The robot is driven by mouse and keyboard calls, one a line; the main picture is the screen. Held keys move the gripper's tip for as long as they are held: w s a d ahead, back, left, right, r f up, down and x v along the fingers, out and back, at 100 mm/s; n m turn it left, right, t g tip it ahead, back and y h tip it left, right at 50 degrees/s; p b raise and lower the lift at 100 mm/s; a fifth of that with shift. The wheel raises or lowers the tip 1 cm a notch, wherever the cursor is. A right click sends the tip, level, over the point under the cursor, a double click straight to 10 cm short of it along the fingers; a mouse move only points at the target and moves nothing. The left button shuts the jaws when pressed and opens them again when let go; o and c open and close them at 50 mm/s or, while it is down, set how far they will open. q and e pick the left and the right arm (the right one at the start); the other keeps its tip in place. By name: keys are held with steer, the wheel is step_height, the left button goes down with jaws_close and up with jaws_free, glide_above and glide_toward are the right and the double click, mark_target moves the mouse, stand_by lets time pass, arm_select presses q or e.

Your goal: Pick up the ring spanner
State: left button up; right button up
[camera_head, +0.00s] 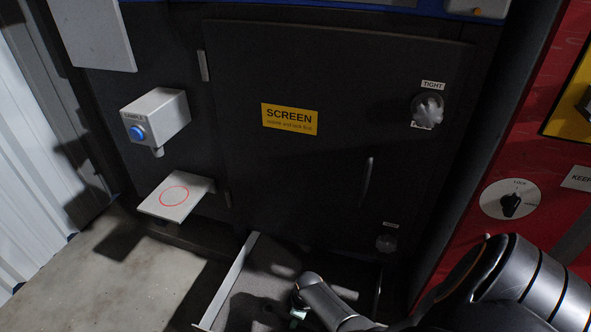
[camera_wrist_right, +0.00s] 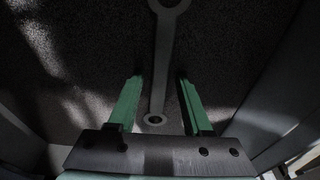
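The ring spanner (camera_wrist_right: 162,60) shows in the right wrist view as a grey bar lying on a dark speckled surface. Its larger ring end is at the top edge, and its smaller ring end is low, near the gripper body. My right gripper (camera_wrist_right: 160,80) is open, with one green finger on each side of the spanner's shaft and a gap on both sides. In the head view my right arm reaches down into the open tray (camera_head: 233,279) at the bottom, and I cannot make out the spanner there. My left gripper is not in view.
The tray's raised walls stand close around my right gripper. A dark cabinet with a SCREEN door (camera_head: 330,170) and its handle (camera_head: 366,177) rises behind. A small shelf with a red circle (camera_head: 174,196) juts out at left. A red panel (camera_head: 500,150) stands at right.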

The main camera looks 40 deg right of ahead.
jaws_close()
stand_by(0.5)
